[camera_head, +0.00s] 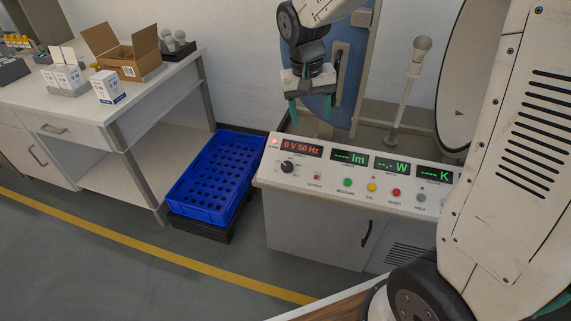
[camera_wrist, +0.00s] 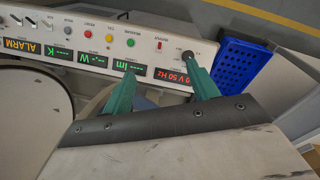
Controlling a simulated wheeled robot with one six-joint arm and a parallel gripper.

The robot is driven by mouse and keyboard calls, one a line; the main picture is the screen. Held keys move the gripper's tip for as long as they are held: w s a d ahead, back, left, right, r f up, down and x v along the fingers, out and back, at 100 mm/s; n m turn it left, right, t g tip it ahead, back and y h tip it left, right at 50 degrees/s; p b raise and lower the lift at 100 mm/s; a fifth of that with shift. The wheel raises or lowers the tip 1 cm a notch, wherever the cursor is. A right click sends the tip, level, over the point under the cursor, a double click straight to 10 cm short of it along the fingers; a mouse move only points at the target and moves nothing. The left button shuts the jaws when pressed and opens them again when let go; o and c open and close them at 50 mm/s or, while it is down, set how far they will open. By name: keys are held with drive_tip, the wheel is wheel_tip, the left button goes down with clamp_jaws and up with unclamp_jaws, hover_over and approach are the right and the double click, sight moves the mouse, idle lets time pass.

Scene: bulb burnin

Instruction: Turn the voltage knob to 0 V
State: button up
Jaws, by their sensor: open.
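The black voltage knob (camera_head: 287,166) sits at the left end of the white console panel (camera_head: 330,176). The red display (camera_head: 302,147) above it reads 0 V 50 Hz. My gripper (camera_head: 313,108) is above and behind the console's left part, apart from the knob, with its green fingers pointing down. It is open and empty. In the wrist view, upside down, the green fingers (camera_wrist: 160,88) spread wide, and the knob (camera_wrist: 188,57) shows just beyond the tip of the right-hand finger. The knob's pointer direction is too small to tell.
Green, yellow, red and grey buttons (camera_head: 372,187) line the panel right of the knob. A blue perforated crate (camera_head: 183,205) stands left of the console. A workbench (camera_head: 60,105) with an open cardboard box (camera_head: 128,55) is further left. A lamp post (camera_head: 410,85) and round sphere (camera_head: 455,100) stand behind the console.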

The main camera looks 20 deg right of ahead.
drive_tip(key=w+a+f, duration=0.1)
drive_tip(key=w+f, duration=0.5)
drive_tip(key=f, duration=0.1)
drive_tip(key=m, duration=0.1)
approach(286, 166)
drive_tip(key=shift+g+h, duration=0.3)
drive_tip(key=f, duration=0.6)
drive_tip(key=d+f, duration=0.1)
drive_tip(key=f, duration=0.1)
drive_tip(key=shift+f, duration=0.4)
drive_tip(key=c, duration=1)
